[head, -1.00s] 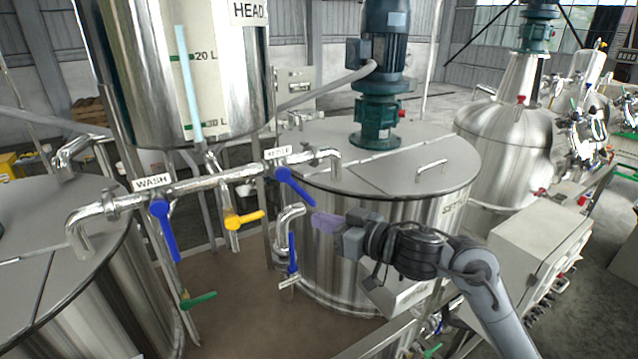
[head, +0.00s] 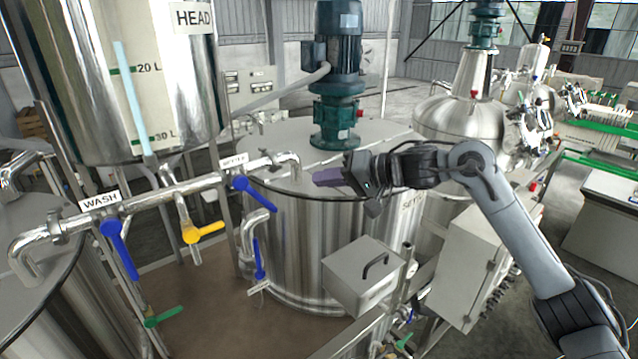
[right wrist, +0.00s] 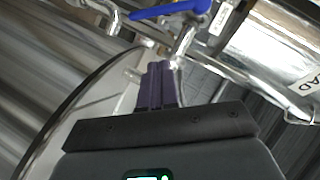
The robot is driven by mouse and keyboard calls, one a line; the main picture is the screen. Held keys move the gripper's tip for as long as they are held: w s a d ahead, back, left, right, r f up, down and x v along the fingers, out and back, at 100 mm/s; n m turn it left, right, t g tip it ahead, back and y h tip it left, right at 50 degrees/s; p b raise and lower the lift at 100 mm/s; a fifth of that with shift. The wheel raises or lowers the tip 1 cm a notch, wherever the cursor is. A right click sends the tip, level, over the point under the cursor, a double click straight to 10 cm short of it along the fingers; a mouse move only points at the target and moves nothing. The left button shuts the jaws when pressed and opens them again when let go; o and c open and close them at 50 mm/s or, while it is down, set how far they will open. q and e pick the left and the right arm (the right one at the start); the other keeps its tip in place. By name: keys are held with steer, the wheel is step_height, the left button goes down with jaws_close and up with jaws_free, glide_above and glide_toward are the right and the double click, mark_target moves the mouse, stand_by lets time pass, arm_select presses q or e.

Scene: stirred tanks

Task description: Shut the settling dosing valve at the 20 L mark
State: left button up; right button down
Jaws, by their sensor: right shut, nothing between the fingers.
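The settling dosing valve has a blue lever (head: 256,194) under a small label (head: 235,161) on the silver pipe; the lever slants down to the right. A blue lever also shows at the top of the right wrist view (right wrist: 170,9). On the head tank (head: 195,90), the light blue sight column (head: 130,88) has its top a little above the 20 L mark (head: 124,71). My right gripper (head: 327,177), with purple fingers (right wrist: 158,86), is shut and empty. It hovers right of the lever, apart from it. My left gripper is not in view.
The blue WASH lever (head: 118,250), yellow lever (head: 205,232) and green lever (head: 165,316) lie left. Another blue lever (head: 258,258) hangs below the settling valve. The settling tank (head: 300,255) with its motor (head: 338,75) stands behind, and a grey box (head: 362,277) in front.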

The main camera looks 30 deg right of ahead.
mark_target(261, 199)
steer(key=w+a+f+p, duration=0.4)
steer(key=w+a+f, duration=0.1)
steer(key=a, duration=0.3)
steer(key=shift+w, duration=0.7)
steer(key=shift+f, duration=0.2)
